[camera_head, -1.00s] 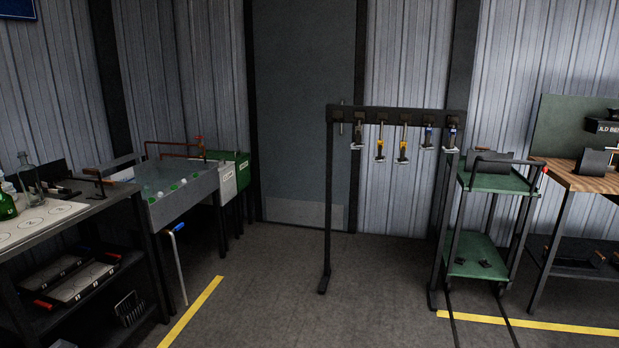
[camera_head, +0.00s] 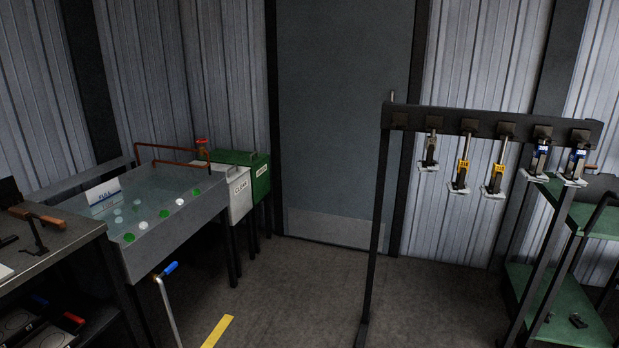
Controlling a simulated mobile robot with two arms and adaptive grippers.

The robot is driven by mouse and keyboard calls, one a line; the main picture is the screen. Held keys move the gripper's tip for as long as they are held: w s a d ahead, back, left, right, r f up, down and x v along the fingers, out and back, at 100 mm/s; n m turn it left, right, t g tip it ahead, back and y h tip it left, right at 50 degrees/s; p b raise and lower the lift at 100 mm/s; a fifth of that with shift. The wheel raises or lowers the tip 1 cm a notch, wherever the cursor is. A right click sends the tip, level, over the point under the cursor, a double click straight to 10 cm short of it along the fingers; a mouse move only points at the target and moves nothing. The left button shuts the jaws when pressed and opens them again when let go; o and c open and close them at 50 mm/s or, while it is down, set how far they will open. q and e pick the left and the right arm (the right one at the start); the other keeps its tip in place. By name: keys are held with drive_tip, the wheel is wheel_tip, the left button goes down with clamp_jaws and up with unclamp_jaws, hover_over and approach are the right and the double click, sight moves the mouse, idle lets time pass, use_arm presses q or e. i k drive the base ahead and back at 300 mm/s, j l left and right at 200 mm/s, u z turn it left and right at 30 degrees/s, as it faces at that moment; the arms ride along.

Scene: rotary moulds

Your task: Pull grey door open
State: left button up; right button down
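The grey door (camera_head: 335,130) stands in the far wall near the middle of the view, in a dark frame. It looks shut, with a lighter kick plate (camera_head: 337,226) along its bottom. A thin upright bar (camera_head: 392,96) shows at the door's right side, just above the rack's left end; I cannot tell for sure that it is the handle. The rack's post crosses in front of the door's lower right edge. Neither of my grippers is in view.
A black rack (camera_head: 490,121) with several hanging tools stands right of the door. A water tank (camera_head: 155,215) with a blue-handled lever (camera_head: 167,272), a white bin (camera_head: 238,193) and a green bin (camera_head: 258,175) line the left. A green cart (camera_head: 592,222) stands right. Floor (camera_head: 290,290) between is clear.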

sight(339, 61)
drive_tip(key=i, duration=1.15)
drive_tip(key=i+z, duration=0.1)
drive_tip(key=i, duration=1)
drive_tip(key=j, duration=0.1)
